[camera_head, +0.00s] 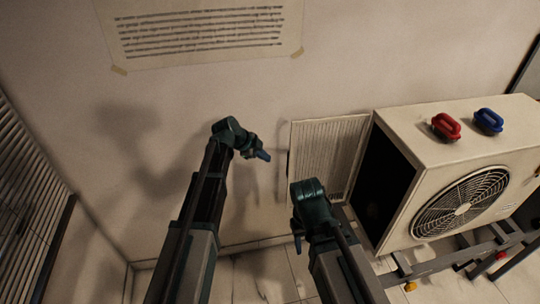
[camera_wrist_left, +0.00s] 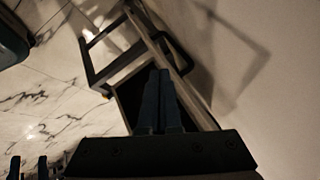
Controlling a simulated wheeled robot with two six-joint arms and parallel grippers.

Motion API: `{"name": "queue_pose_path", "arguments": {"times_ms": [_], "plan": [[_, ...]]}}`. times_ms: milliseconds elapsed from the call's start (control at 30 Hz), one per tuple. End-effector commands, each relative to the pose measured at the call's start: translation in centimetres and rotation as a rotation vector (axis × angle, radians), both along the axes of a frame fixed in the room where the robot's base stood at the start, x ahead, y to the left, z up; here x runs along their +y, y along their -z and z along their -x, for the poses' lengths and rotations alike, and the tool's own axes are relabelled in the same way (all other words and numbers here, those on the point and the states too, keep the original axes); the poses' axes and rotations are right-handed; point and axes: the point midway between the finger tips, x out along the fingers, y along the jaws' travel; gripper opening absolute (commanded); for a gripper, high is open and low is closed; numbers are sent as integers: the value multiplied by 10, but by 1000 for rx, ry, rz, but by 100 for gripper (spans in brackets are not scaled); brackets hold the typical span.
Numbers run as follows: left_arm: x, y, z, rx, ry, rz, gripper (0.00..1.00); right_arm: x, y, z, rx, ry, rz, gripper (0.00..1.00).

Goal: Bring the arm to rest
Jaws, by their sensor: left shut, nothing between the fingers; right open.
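My left gripper (camera_head: 263,155) is in front of the wall, left of the louvred panel, in the head view. In the left wrist view its two fingers (camera_wrist_left: 161,100) lie together, shut with nothing between them. My right gripper (camera_head: 298,242) points downward in front of the outdoor unit's left side, over the floor. It is open, and I see nothing held in it. Both arms reach in from the bottom of the head view, apart from each other.
The white fan unit (camera_head: 399,135) stands on a metal frame (camera_head: 440,262) at the right. A red handle (camera_head: 446,127) and a blue handle (camera_head: 489,122) sit on top. A louvred panel (camera_head: 325,150) is behind. The wall (camera_head: 200,95) is bare below a taped sheet (camera_head: 200,32).

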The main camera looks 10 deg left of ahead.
Motion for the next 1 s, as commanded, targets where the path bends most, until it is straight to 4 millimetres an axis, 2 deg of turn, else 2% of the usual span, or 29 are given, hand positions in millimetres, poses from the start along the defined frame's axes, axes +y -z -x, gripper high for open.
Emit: {"name": "queue_pose_path", "arguments": {"times_ms": [233,367,467,633,800,900,1000], "plan": [[0,0,1,3,-1,0,0,0,0,0,0,0,0,50],[-12,6,22,68,-44,2,0,0,0,0,0,0,0,50],[-28,15,61,192,-142,-6,0,0,0,0,0,0,0,50],[-49,32,143,433,-420,-64,0,0,0,0,0,0,0,50],[-52,42,219,591,-760,-152,0,0,0,0,0,0,0,50],[-47,45,255,631,-954,-197,0,0,0,0,0,0,0,50],[-42,45,281,643,-1116,-230,0,0,0,0,0,0,0,50]]}}
